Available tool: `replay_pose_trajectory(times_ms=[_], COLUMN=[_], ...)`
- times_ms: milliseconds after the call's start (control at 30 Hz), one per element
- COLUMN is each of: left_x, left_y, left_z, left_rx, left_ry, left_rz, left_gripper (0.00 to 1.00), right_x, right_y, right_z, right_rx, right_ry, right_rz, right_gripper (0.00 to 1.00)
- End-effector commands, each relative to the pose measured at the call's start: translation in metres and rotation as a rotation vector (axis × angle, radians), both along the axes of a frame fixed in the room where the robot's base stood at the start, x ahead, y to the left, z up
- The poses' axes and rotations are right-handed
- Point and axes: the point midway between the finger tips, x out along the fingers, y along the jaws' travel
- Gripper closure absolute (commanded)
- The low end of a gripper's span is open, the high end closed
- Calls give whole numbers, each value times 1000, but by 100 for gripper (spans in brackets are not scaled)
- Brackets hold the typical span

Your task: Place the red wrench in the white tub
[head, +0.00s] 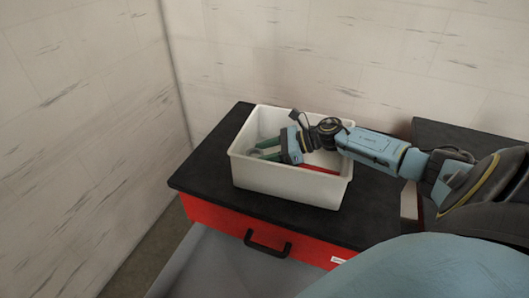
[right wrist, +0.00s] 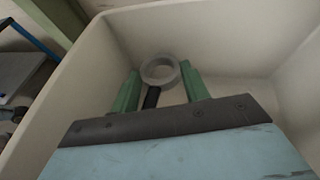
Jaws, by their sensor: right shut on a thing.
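The white tub (head: 290,184) stands on a black-topped cabinet. My right gripper (head: 268,149) reaches down into it from the right, with its green fingers inside the walls. It is shut on the red wrench (head: 318,169), whose red handle shows inside the tub to the right of the gripper. A grey ring, seemingly the wrench's end, shows by the fingertips and in the right wrist view (right wrist: 160,70), with a dark strip running back between the fingers. The gripper hides the middle of the wrench. I cannot tell whether it touches the tub floor. My left gripper is out of view.
The black top (head: 207,168) has free room left of the tub and in front of it. The cabinet has a red drawer front (head: 215,222) with a black handle (head: 267,246). Pale walls stand behind and to the left. Another dark surface (head: 470,140) lies at the right.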

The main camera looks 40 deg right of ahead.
Motion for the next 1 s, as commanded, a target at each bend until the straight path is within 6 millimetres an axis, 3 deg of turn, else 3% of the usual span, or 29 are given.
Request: replay_pose_trajectory(times_ms=[133, 167, 300, 633, 833, 1000], left_x=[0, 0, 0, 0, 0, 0], left_y=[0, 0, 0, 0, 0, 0], left_z=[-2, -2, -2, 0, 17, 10], left_rx=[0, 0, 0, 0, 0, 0], left_ry=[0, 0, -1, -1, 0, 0], left_rz=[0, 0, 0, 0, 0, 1], left_gripper=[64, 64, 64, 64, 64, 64], right_x=[0, 0, 0, -1, 0, -24], right_y=[0, 0, 0, 1, 1, -25], right_z=[-1, -2, -2, -2, 13, 20], right_rx=[0, 0, 1, 2, 2, -4], right_ry=[-1, 1, 2, 3, 2, 6], right_rz=[-1, 0, 0, 1, 0, -2], right_gripper=[91, 52, 34, 33, 33, 33])
